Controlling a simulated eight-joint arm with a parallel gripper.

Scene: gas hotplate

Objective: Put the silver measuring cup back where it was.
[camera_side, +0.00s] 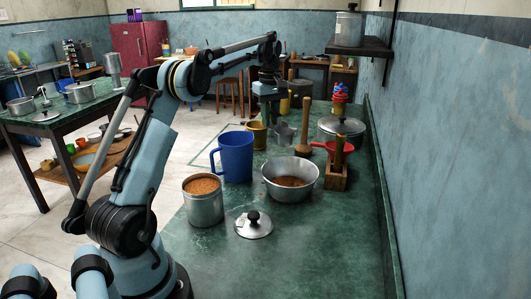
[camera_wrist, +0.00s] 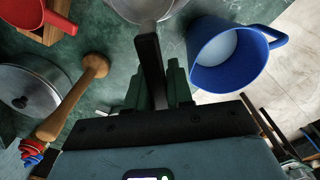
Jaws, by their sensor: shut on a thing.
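The silver measuring cup (camera_side: 284,134) is a small grey metal cup in the middle of the green counter in the side view. My gripper (camera_side: 270,118) points down at its left edge and is shut on it. The exact contact, and whether the cup's base touches the counter, cannot be made out.
A blue mug (camera_side: 235,156) and a metal bowl (camera_side: 290,180) stand in front of the cup.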

